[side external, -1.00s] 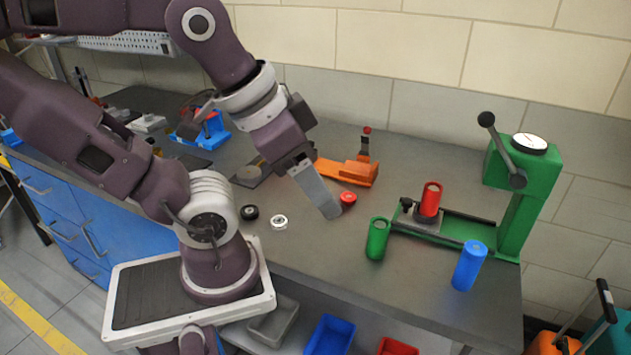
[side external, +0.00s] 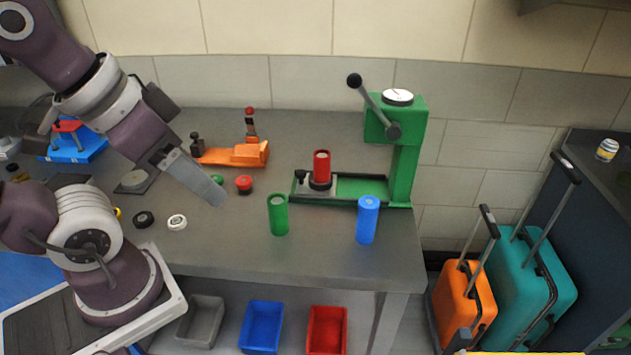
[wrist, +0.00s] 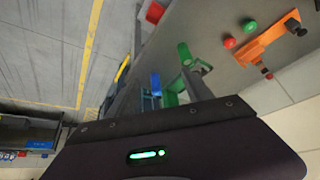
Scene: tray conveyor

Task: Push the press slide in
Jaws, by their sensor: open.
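The green press (side external: 407,150) stands at the right of the bench, with a dark lever and a white dial on top. Its slide (side external: 331,188) is a light grey plate with a small dark knob (side external: 300,176) at the left end of the press's track (side external: 365,197). A red cylinder (side external: 321,167) stands upright on the slide, left of the press column and clear of the press head. My gripper (side external: 216,196) is open and empty, above the bench to the left of the slide and apart from it. In the wrist view a grey finger (wrist: 197,82) points towards the press area.
A green cylinder (side external: 278,215) and a blue cylinder (side external: 367,220) stand upright in front of the press. An orange fixture (side external: 232,154) and a red button-like piece (side external: 244,184) sit near my gripper. Black and white rings lie at the front left. Bins are below the bench.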

